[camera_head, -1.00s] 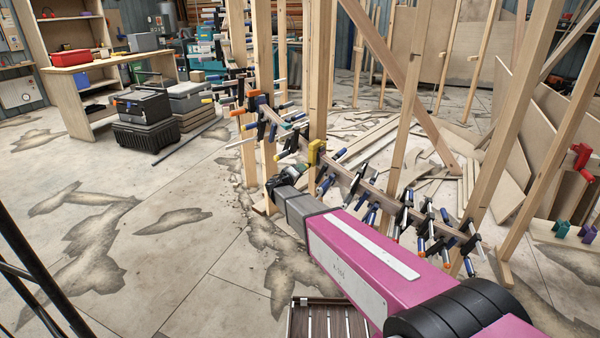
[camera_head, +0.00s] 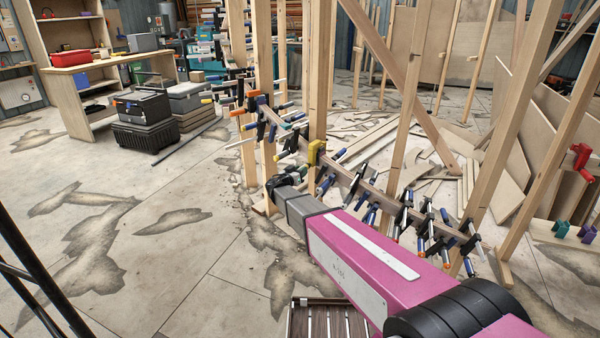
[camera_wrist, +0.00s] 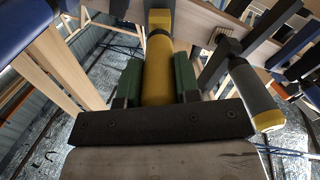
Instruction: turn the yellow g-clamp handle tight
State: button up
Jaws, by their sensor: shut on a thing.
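The yellow g-clamp (camera_head: 315,152) sits on the curved wooden stringer (camera_head: 340,172) in the head view, just beyond the end of my arm. In the wrist view its yellow handle (camera_wrist: 158,80) runs up the middle between the green finger pads of my gripper (camera_wrist: 158,74). The gripper is shut on this handle. A darker collar and a yellow block show above it. The clamp's screw tip and far jaw are hidden in the wrist view. My gripper's fingers are too small to make out in the head view.
A grey handle with a yellow end (camera_wrist: 255,95) hangs close right of the gripper in the wrist view. Several blue and black clamps (camera_head: 420,225) crowd the stringer's right part. Wooden posts (camera_head: 319,70) rise behind. The floor at left is open.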

jog(key=shift+m, duration=1.1)
jog(key=o, duration=0.9)
jog(key=shift+s, duration=0.1)
jog(key=v, duration=1)
jog(key=shift+s+a+f, duration=0.1)
jog(key=shift+s+a, duration=0.05)
jog(key=shift+s, duration=0.1)
jog(key=shift+s+a, duration=0.1)
